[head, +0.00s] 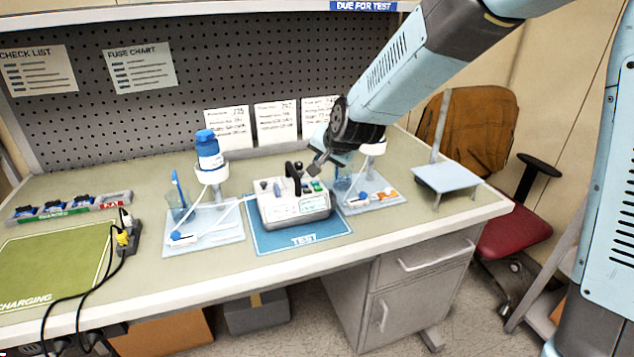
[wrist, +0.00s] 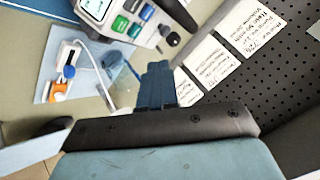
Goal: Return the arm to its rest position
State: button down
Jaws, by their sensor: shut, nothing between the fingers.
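My light-blue arm reaches in from the upper right in the head view. My gripper (head: 314,168) points down and left, just above the right back part of a white infusion pump (head: 291,212). The fingers are together and hold nothing; they also show closed in the wrist view (wrist: 158,72). The pump sits on a blue TEST mat (head: 268,243). Its keypad shows at the top of the wrist view (wrist: 125,22). I cannot tell whether the fingertips touch the pump.
Left of the pump is a stand with a blue-capped bottle (head: 208,152). A second stand (head: 375,200) is partly behind my gripper. A raised pale platform (head: 446,178) is at the right bench end. A green charging mat (head: 50,265) with black cables lies left. A pegboard (head: 230,90) stands behind.

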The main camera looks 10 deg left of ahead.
jog(key=s+d+r+n+h, duration=0.1)
jog(key=s+d+r, duration=0.3)
jog(key=d, duration=0.6)
jog(key=s+d+r+h, duration=0.15)
jog(key=d+r, duration=0.35)
jog(key=d, duration=0.5)
jog(key=s+d+r+g+h, duration=0.1)
jog(key=s+d+r+h, duration=0.1)
jog(key=s+d, duration=1.5)
jog(key=s+h, duration=0.1)
jog(key=s, duration=0.1)
jog(key=shift+s+d+r+n+g, duration=0.2)
jog(key=shift+s+r+n+g, duration=0.1)
jog(key=shift+g, duration=0.1)
